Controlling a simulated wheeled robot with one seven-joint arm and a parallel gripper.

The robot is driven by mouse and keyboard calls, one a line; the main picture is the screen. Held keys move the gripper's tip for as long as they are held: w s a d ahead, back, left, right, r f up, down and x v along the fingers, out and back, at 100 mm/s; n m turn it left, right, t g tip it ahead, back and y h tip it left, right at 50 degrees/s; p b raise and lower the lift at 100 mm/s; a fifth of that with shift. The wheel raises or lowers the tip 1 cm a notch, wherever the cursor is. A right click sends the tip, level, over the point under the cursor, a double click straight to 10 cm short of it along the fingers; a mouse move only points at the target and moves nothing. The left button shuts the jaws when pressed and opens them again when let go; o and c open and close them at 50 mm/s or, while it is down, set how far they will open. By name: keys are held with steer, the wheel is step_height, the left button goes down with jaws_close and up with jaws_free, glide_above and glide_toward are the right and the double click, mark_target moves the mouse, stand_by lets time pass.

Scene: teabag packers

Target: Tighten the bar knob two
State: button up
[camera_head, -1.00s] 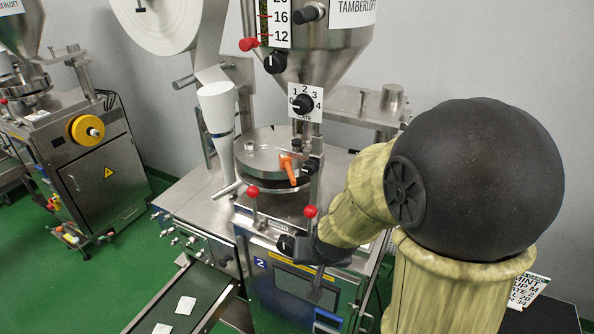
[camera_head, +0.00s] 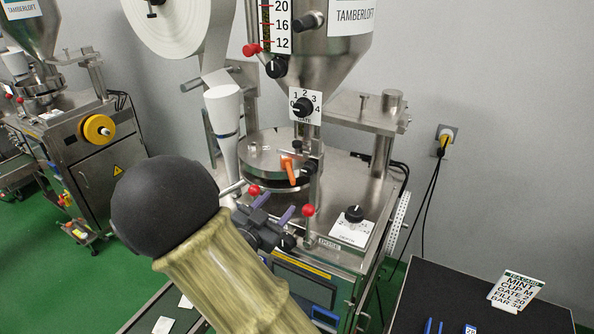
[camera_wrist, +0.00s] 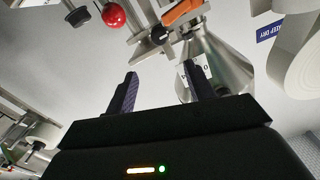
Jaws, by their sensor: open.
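My gripper (camera_head: 273,208) is open and empty at the front of the middle machine, with purple-lined fingers pointing up and inward. In the wrist view its fingers (camera_wrist: 160,82) stand apart with nothing between them. Two red ball-ended levers, one left (camera_head: 254,190) and one right (camera_head: 309,210), stand by the fingers. A black knob (camera_head: 310,168) sits on the post beside the orange lever (camera_head: 289,170). In the wrist view a red ball (camera_wrist: 113,14) and a black knob (camera_wrist: 78,17) show. I cannot tell which is bar knob two.
A numbered gate dial (camera_head: 303,106) and a black knob (camera_head: 276,67) sit on the hopper above. A dial on a white plate (camera_head: 350,229) is to the right. A black table (camera_head: 470,292) holds a card (camera_head: 517,290). A second machine stands left.

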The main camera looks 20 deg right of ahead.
mark_target(307, 171)
steer(key=shift+d, duration=0.1)
steer(key=p+x, duration=0.6)
steer(key=x, duration=1)
steer(key=shift+w+d+r+p, duration=0.1)
steer(key=shift+r+p, duration=0.05)
steer(key=shift+p, duration=0.2)
steer(key=shift+w+d, duration=0.4)
steer(key=shift+d, duration=0.05)
steer(key=c, duration=1)
